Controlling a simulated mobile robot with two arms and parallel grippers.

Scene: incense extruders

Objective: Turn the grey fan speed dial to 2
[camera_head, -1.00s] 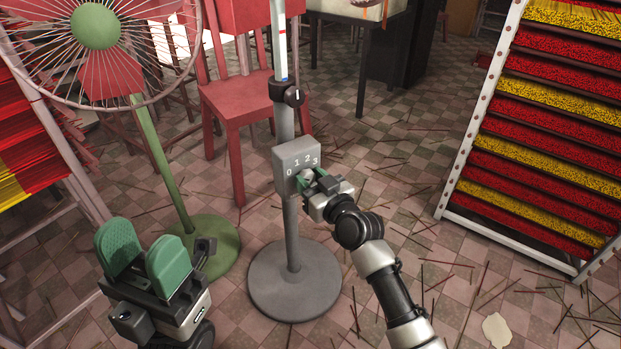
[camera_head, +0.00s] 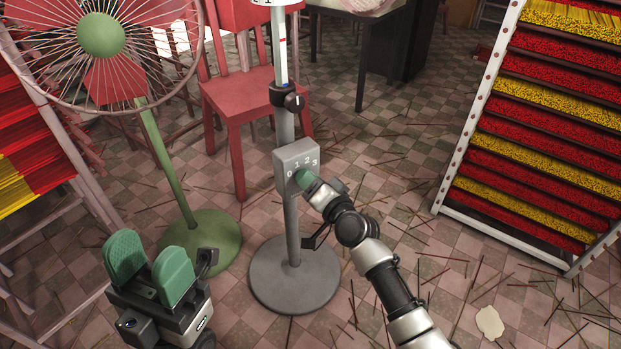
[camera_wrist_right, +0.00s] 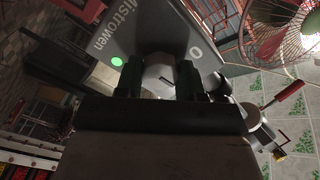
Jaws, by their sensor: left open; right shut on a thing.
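The grey control box (camera_head: 296,154) sits on a grey post, with the numbers 0, 1, 2 and 3 on its face. My right gripper (camera_head: 304,179) is at the box's front, just below the numbers, and hides the dial in the head view. In the right wrist view the pale grey dial (camera_wrist_right: 158,74) is between the green fingers, which are shut on it. A dark mark shows on the dial; which number it points to I cannot tell. My left gripper (camera_head: 149,267) is open and empty at the lower left, away from the box.
A green fan (camera_head: 101,36) on a green base stands at the left. A red chair (camera_head: 240,105) is behind the post, whose round grey base (camera_head: 294,284) rests on the tiled floor. A rack of red and yellow sticks (camera_head: 540,120) stands at the right. Loose sticks litter the floor.

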